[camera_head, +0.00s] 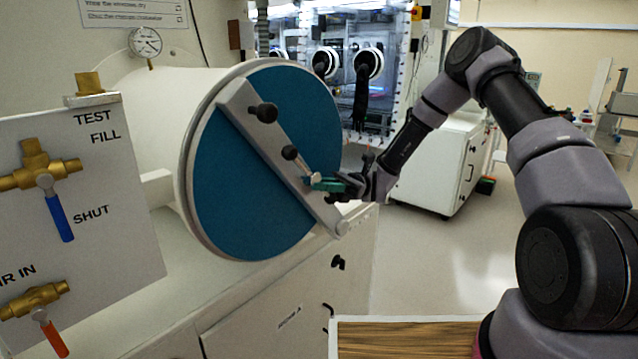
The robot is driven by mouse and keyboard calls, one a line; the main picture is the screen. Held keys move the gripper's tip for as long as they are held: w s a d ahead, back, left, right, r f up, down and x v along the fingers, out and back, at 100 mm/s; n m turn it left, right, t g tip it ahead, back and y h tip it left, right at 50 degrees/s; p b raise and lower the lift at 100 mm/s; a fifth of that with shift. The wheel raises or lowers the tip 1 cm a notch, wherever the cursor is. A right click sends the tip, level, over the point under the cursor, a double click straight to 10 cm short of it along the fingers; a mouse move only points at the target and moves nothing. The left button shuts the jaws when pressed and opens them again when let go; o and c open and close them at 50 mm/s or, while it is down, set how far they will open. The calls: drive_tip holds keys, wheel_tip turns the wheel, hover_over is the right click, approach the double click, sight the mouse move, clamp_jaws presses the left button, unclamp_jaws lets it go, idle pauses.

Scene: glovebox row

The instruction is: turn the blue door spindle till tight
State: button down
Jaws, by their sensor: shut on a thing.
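The round blue door (232,185) closes the end of a white cylinder, with a pale bar (240,112) running diagonally across its face. A dark round hub (290,153), which looks like the door spindle, stands out at the middle of the bar. A black knob (264,112) sits up and left of it. My gripper (318,183) reaches in from the right, down and right of the hub. Its green-edged fingers are shut on a small pale end of the spindle handle (309,179). The fingers partly hide this end. How tight the spindle is cannot be seen.
A white valve panel (110,190) with brass valves and blue and red levers stands at the left. A pressure gauge (145,41) is above the cylinder. A white cabinet (290,290) is below. A wooden top (400,340) lies at front. Open floor lies to the right.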

drive_tip(key=shift+f, duration=0.1)
idle(0.4)
drive_tip(key=c, duration=0.9)
unclamp_jaws()
drive_tip(key=shift+o, duration=0.2)
drive_tip(key=v, duration=1)
drive_tip(key=shift+w+d+f, duration=0.2)
drive_tip(key=shift+w, duration=0.05)
